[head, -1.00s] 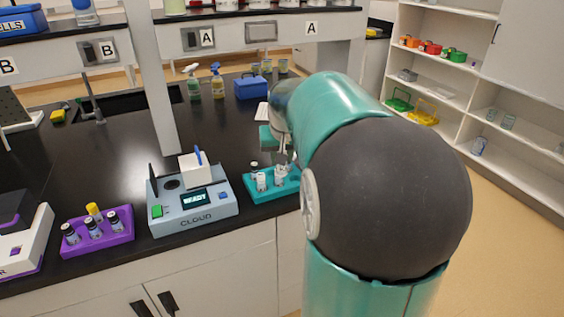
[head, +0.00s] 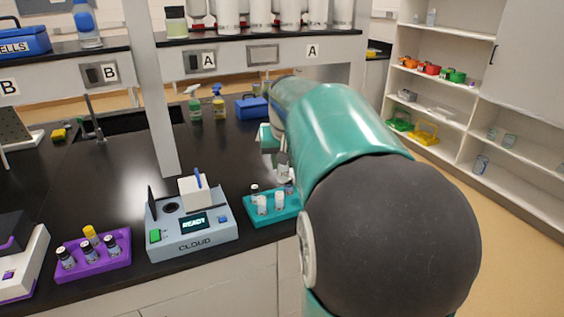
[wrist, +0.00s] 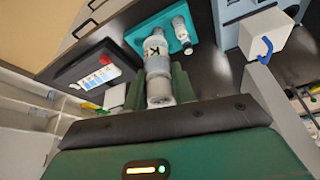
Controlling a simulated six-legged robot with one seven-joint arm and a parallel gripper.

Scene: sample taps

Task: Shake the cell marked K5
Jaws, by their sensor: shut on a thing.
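My gripper (wrist: 158,86) is shut on a small clear cell with a pale cap and a white label (wrist: 155,46). The label shows a K; the character after it is not clear. In the head view the held cell (head: 284,172) is over the back right part of the teal rack (head: 256,219), partly hidden by my arm. Several other cells stand in the rack, among them two pale-capped ones (head: 262,205) (head: 279,200) and a dark-capped one (head: 254,189). The rack (wrist: 147,27) also shows beyond the held cell in the wrist view.
A grey CLOUD device (head: 193,238) reading READY, with its lid up, stands left of the rack. A purple rack (head: 93,263) of vials stands further left. A shelf post (head: 152,95) rises behind. Spray bottles and a blue box (head: 250,107) stand farther back.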

